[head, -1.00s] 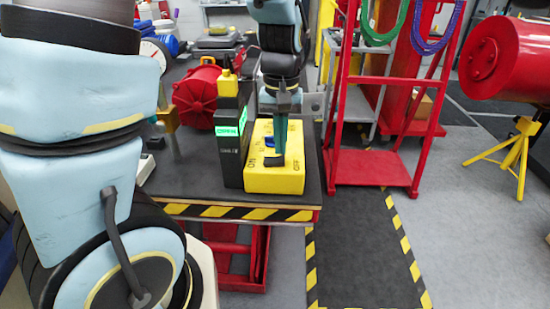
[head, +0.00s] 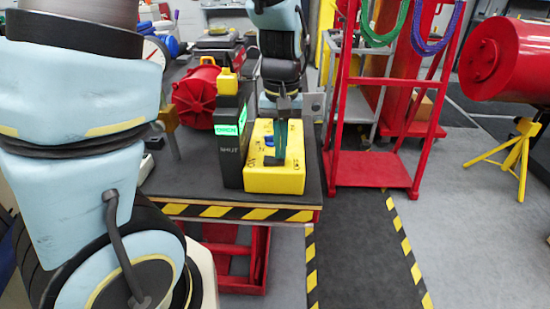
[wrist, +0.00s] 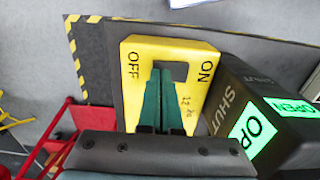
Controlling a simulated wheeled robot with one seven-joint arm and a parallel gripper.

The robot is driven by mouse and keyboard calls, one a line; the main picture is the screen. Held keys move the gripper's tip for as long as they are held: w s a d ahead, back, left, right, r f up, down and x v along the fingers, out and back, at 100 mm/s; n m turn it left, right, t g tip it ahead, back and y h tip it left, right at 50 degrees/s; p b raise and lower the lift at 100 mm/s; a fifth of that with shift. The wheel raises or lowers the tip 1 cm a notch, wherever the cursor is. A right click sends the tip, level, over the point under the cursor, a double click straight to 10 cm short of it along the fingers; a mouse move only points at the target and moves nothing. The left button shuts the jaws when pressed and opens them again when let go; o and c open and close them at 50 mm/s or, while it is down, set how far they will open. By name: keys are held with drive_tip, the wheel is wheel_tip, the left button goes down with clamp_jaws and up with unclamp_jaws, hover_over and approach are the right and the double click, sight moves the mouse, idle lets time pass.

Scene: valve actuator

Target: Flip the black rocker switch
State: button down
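The yellow switch box (head: 290,182) sits on the dark table, with ON and OFF lettered on its top. In the wrist view the box (wrist: 206,42) shows the black rocker switch (wrist: 173,70) as a dark rectangle between the two labels. My gripper (head: 281,158) reaches down over the box top from behind. In the wrist view the green fingers of my gripper (wrist: 162,75) lie together, shut, with the tips over the switch. They hide part of it. I cannot tell whether the tips touch it or which way it is tilted.
A black block (head: 231,165) with a lit green OPEN panel and the word SHUT stands left of the box. A red round housing (head: 197,97) is behind it. A red cart (head: 370,167) stands to the right. The table's front edge has yellow-black stripes.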

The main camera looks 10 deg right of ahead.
drive_tip(key=shift+f, duration=0.15)
wheel_tip(320, 180, up, 7)
drive_tip(key=p, duration=0.6)
drive_tip(key=shift+p, duration=0.35)
idle(0.3)
